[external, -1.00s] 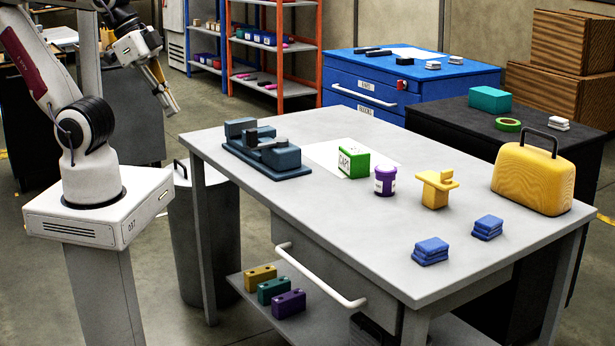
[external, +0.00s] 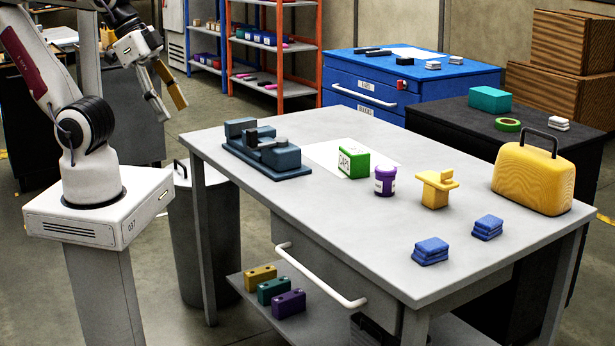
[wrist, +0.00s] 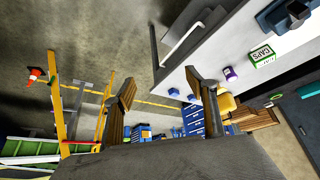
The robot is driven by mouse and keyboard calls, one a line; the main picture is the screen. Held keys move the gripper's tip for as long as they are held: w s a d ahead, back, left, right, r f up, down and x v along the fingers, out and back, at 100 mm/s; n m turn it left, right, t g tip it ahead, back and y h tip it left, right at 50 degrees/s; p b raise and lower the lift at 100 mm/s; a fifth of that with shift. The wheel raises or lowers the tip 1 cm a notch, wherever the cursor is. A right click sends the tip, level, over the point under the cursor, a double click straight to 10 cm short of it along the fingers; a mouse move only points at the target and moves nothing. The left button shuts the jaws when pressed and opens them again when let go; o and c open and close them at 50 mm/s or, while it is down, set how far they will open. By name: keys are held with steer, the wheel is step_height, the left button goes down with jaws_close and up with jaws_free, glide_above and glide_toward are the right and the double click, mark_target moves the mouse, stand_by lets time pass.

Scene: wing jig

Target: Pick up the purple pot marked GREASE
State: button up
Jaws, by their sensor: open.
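The purple pot (external: 385,181) with a white label band stands upright on the grey table, just right of the green box marked CAPS (external: 353,162). The lettering on the pot is too small to read. In the wrist view the pot (wrist: 229,73) is small, at the upper right, beyond the right finger. My gripper (external: 172,103) is open and empty, above the floor left of the table's far left corner and well apart from the pot. In the wrist view my gripper (wrist: 163,90) shows its two fingers spread wide.
On the table (external: 330,235) are a dark blue vise (external: 268,155), a yellow stand-like part (external: 435,189), blue stacked blocks (external: 431,251) and a yellow case (external: 532,180). A white handle (external: 320,277) juts from the front. The front middle of the tabletop is clear.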

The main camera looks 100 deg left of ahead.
mark_target(378, 180)
steer(key=w+a+f+n+t+y, duration=0.1)
steer(key=w+a+f, duration=0.15)
steer(key=w, duration=0.75)
steer(key=w+a+f+n+t, duration=0.15)
steer(key=w+a, duration=0.25)
steer(key=w, duration=0.6)
steer(key=w+a+f+n+t+y, duration=0.1)
steer(key=w+a, duration=0.2)
steer(key=w, duration=0.6)
steer(key=w+a+f+n+y, duration=0.1)
steer(key=w+a+f+y, duration=0.1)
steer(key=a+f, duration=0.4)
steer(key=w+a+f+n+t+y, duration=0.1)
steer(key=w+a+f+y, duration=0.1)
steer(key=a+f, duration=0.5)
steer(key=w+a+f+n+y, duration=0.2)
steer(key=w+a+f, duration=0.2)
steer(key=a+f, duration=0.2)
steer(key=shift+w+a+f, duration=0.15)
steer(key=shift+a+f+t+y, duration=0.25)
steer(key=shift+a+f+y, duration=0.05)
steer(key=shift+a+f, duration=0.1)
steer(key=shift+x, duration=1.2)
steer(key=shift+a, duration=0.15)
